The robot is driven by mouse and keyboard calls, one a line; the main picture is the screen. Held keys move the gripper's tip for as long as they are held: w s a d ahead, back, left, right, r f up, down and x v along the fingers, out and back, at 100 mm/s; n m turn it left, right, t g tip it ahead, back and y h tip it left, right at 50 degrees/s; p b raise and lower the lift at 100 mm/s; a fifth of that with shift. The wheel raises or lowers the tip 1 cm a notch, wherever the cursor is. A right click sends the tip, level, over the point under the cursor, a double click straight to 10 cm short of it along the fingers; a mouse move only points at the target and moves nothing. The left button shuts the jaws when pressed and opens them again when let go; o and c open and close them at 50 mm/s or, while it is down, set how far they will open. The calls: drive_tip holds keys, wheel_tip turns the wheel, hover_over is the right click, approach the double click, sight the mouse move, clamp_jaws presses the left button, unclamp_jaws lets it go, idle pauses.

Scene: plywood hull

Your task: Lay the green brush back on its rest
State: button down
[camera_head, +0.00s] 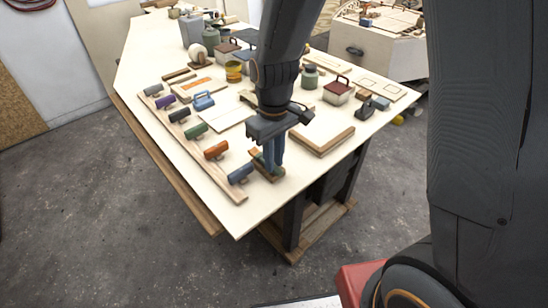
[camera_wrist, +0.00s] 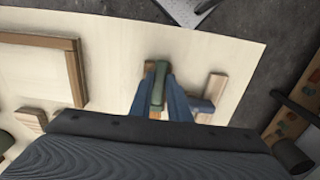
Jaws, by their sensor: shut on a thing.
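The green brush (camera_wrist: 158,84) is between the blue fingers of my gripper (camera_wrist: 155,95) in the wrist view. In the head view my gripper (camera_head: 272,166) is low over the near corner of the table, and the brush's dark green part (camera_head: 278,171) shows beside the fingertips. A brown wooden piece (camera_head: 265,174) shows right under and beside the fingers; its wood also shows beside the brush in the wrist view (camera_wrist: 149,68). I cannot tell whether this wood is the rest or part of the brush, or whether the brush touches it.
A wooden strip (camera_head: 188,146) with several coloured rollers or handles runs along the left edge; a blue one (camera_head: 240,174) is closest to my gripper. A wooden frame (camera_head: 322,141) lies to the right. Tins, a red-topped box (camera_head: 338,92) and a yellow cup (camera_head: 233,71) stand farther back.

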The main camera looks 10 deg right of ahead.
idle(0.3)
drive_tip(key=c, duration=1.6)
unclamp_jaws()
drive_tip(key=shift+r, duration=0.1)
drive_tip(key=shift+r+b, duration=0.9)
drive_tip(key=shift+r, duration=2.9)
drive_tip(key=s+d+f+m, duration=0.2)
drive_tip(key=d, duration=0.2)
drive_tip(key=s+d+f+m+t+b, duration=0.1)
drive_tip(key=s+d+m, duration=0.1)
drive_tip(key=d, duration=0.2)
drive_tip(key=s+d+f+m+b, duration=0.1)
drive_tip(key=s+d+f+m, duration=0.1)
drive_tip(key=d, duration=0.2)
drive_tip(key=shift+s+d+f+m, duration=0.1)
drive_tip(key=shift+s+f+m, duration=0.25)
drive_tip(key=shift+s+m, duration=0.05)
